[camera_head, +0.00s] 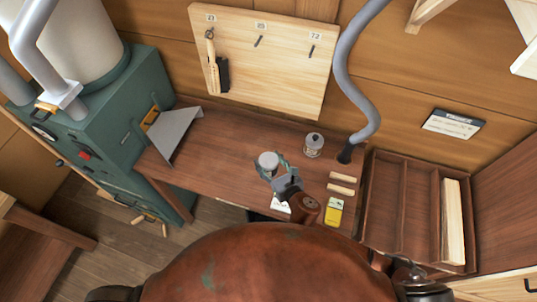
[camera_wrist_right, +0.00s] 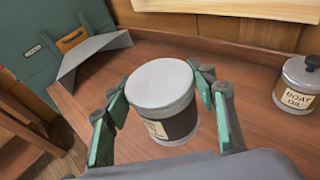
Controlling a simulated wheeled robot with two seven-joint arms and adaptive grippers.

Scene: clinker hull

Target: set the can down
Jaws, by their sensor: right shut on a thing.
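The can (camera_head: 267,159) has a pale grey lid, a dark body and a cream label. My right gripper (camera_head: 270,168) is shut on it over the wooden bench (camera_head: 225,135). In the right wrist view the can (camera_wrist_right: 163,90) stands roughly upright between the green-padded fingers of the right gripper (camera_wrist_right: 160,105), one on each side. The gripper hides part of its lower body, and I cannot tell whether its base touches the bench. My left gripper is not in view.
A second can, labelled boat oil (camera_wrist_right: 298,85), stands to the right, also in the head view (camera_head: 314,145). Wooden blocks (camera_head: 342,183) and a yellow packet (camera_head: 334,211) lie near the front. A grey metal chute (camera_head: 178,133) stands left. The bench between chute and held can is clear.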

